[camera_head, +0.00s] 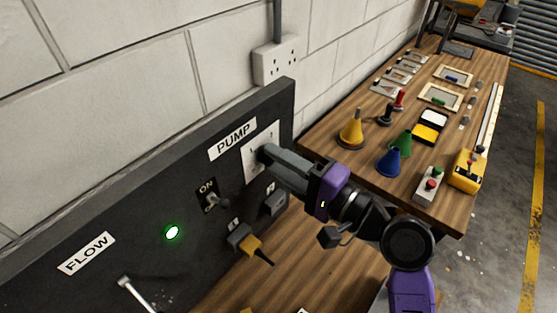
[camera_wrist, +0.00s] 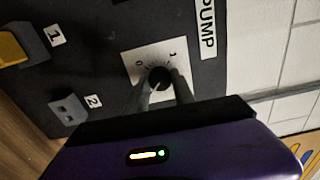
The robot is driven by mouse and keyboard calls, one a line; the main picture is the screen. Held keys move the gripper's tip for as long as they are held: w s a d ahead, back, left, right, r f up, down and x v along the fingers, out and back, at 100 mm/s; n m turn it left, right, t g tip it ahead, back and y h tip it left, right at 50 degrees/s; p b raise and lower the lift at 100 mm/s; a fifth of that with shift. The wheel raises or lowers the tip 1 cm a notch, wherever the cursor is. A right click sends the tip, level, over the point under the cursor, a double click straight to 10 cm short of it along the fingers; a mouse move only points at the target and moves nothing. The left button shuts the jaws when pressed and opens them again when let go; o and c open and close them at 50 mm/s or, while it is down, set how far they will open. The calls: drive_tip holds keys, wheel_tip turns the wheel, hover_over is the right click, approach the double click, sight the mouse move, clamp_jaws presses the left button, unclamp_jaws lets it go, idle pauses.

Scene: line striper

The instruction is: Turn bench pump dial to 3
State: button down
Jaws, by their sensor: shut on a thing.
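The pump dial (camera_wrist: 159,78) is a round black knob on a white square plate (camera_wrist: 133,58) under the PUMP label (camera_wrist: 208,28) on a black panel. Marks 0 and 1 show on the plate in the wrist view; the rest of the scale and the pointer are hidden or too small to tell. My gripper (camera_head: 264,153) reaches the plate in the head view, and its fingers hide the knob there. In the wrist view my gripper (camera_wrist: 162,86) is shut on the knob, one finger on each side.
An ON toggle switch (camera_head: 213,200), a lit green lamp (camera_head: 173,232) and a FLOW label (camera_head: 87,254) are on the same panel (camera_head: 130,215). Socket 1 (camera_head: 238,238) holds a yellow plug (camera_head: 252,246); socket 2 (camera_head: 274,202) is empty. A wooden bench (camera_head: 335,133) with cones stands at right.

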drive_tip(key=shift+f, duration=0.15)
drive_tip(key=c, duration=1.1)
unclamp_jaws()
drive_tip(key=shift+o, duration=0.2)
drive_tip(key=b+v, duration=0.2)
drive_tip(key=v, duration=0.5)
drive_tip(key=shift+s+d, duration=0.3)
drive_tip(key=shift+d, duration=0.05)
